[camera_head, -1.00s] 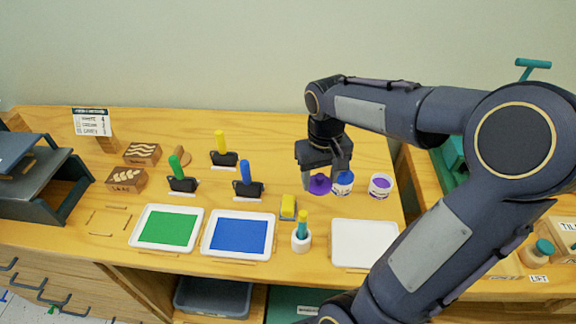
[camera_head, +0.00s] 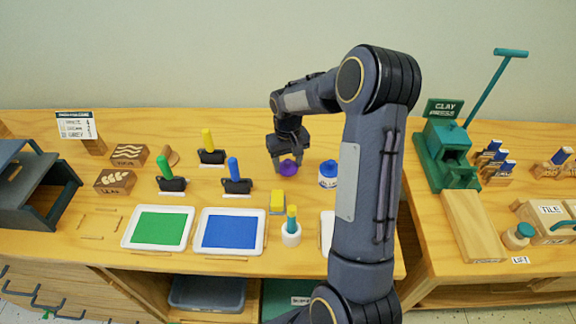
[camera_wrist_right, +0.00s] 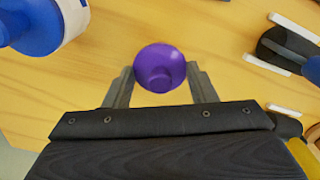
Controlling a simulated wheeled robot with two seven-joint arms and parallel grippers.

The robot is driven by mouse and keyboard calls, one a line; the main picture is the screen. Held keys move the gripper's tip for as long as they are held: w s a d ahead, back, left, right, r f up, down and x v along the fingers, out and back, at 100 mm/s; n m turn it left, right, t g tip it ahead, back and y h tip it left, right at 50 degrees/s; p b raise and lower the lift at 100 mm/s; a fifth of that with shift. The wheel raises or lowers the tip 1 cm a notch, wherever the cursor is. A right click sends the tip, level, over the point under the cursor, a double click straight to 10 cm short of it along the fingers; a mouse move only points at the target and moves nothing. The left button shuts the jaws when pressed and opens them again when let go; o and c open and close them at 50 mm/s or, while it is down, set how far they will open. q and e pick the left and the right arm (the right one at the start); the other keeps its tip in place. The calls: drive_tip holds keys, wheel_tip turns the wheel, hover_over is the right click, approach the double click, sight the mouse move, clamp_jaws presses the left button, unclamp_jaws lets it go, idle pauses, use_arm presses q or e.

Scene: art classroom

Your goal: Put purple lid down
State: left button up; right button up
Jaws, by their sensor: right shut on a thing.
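The purple lid (camera_head: 288,168) is a small round cap held between the fingertips of my right gripper (camera_head: 288,160), over the wooden table behind the blue tray. In the right wrist view the purple lid (camera_wrist_right: 160,68) sits between the two fingers of my right gripper (camera_wrist_right: 161,84), its round face to the camera. It is at or close above the wood; I cannot tell if it touches. My left gripper is not in view.
Blue-handled (camera_head: 236,178) and yellow-handled (camera_head: 210,150) tools stand left of the gripper. My right arm covers the table right of the jar. Bare wood surrounds the lid.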

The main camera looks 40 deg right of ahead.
drive_tip(key=shift+f, duration=1)
drive_tip(key=o, duration=0.9)
drive_tip(key=shift+f, duration=0.15)
drive_tip(key=shift+o, duration=0.2)
